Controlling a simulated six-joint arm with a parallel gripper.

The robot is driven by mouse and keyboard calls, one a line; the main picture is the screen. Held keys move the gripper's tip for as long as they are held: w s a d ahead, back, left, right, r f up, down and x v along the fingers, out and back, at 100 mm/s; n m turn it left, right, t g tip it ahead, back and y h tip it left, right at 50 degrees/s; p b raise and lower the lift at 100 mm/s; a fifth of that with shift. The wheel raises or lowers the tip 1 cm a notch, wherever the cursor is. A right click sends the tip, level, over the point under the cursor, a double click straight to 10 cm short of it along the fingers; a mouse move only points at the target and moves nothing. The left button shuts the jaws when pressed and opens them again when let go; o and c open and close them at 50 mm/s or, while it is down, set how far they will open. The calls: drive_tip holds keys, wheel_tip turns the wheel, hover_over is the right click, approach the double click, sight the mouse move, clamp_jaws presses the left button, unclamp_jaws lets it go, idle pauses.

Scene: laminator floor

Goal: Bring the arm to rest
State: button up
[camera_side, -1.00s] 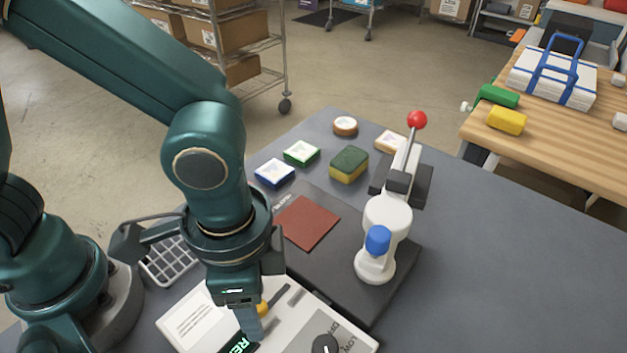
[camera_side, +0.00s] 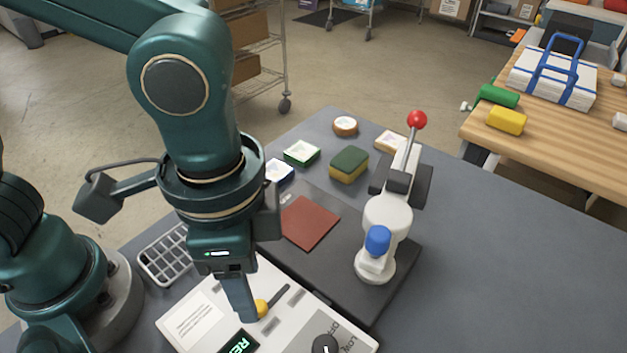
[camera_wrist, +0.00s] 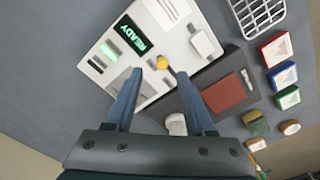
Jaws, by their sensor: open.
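My gripper (camera_wrist: 160,88) is open and empty in the wrist view, its two fingers spread apart over the laminator panel (camera_wrist: 112,32). In the side view my gripper (camera_side: 240,305) hangs above the same white panel (camera_side: 195,325), near a yellow knob (camera_side: 262,307) on a dark lever. The yellow knob also shows in the wrist view (camera_wrist: 162,62), just beyond the fingertips. The panel's green display reads READY in the wrist view (camera_wrist: 134,34). I cannot tell from the side view whether a finger touches the knob.
A dark base holds a brown-red sheet (camera_side: 308,222) and a white press with a red-ball lever (camera_side: 417,120). A sponge (camera_side: 349,165), small blocks (camera_side: 301,153) and a wire tray (camera_side: 165,256) stand around. The table's right side is clear.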

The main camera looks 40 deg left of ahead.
drive_tip(key=w+a+r+n+t+h, duration=0.1)
drive_tip(key=w+a+r+n, duration=0.1)
drive_tip(key=a+r, duration=0.15)
drive_tip(key=w+a+r+n+t, duration=0.2)
drive_tip(key=w+a+n, duration=0.1)
drive_tip(key=a, duration=0.2)
drive_tip(key=s+a+n+t+y, duration=0.1)
drive_tip(key=s+a+n+t, duration=0.1)
drive_tip(key=a, duration=0.5)
drive_tip(key=shift+s+a+n+t, duration=0.35)
drive_tip(key=shift+s+n, duration=0.25)
drive_tip(key=shift+n, duration=0.4)
